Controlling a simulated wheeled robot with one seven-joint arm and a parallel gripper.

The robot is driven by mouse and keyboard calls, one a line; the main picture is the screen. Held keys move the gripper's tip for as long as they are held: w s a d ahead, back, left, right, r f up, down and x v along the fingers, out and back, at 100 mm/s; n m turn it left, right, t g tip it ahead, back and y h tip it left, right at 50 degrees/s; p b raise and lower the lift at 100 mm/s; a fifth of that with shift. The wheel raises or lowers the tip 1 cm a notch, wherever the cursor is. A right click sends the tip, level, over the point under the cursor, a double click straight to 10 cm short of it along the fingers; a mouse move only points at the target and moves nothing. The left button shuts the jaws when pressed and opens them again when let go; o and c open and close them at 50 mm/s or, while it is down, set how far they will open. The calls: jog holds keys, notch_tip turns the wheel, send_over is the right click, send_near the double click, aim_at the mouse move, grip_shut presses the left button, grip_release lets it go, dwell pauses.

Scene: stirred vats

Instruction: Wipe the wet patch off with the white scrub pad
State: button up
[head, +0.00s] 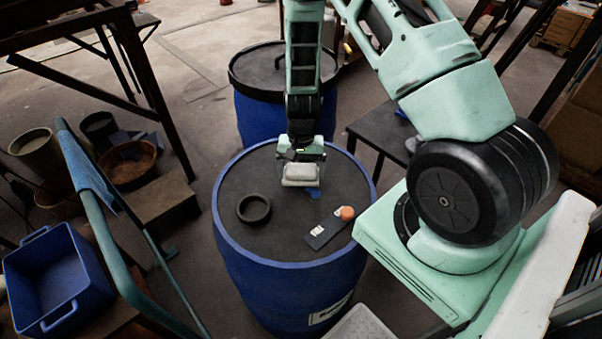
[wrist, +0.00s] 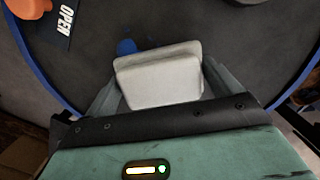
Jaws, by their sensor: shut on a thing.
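The white scrub pad (head: 300,174) is between the fingers of my gripper (head: 302,166), over the dark top of the blue drum (head: 229,228). In the wrist view the pad (wrist: 160,78) fills the space between the two grey fingers of my gripper (wrist: 161,88), which is shut on it. A small blue patch (head: 313,193), probably the wet patch, shows on the drum top just beside the pad. It also shows in the wrist view (wrist: 126,46), partly hidden behind the pad. I cannot tell whether the pad touches the drum top.
A black ring (head: 254,222) lies left on the drum top. A second drum (head: 258,116) stands behind. A blue bin (head: 60,280) and a rail (head: 118,250) are at left.

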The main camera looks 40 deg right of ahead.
aim_at(300, 170)
jog(key=shift+r+p, duration=1.8)
jog(key=shift+r, duration=0.85)
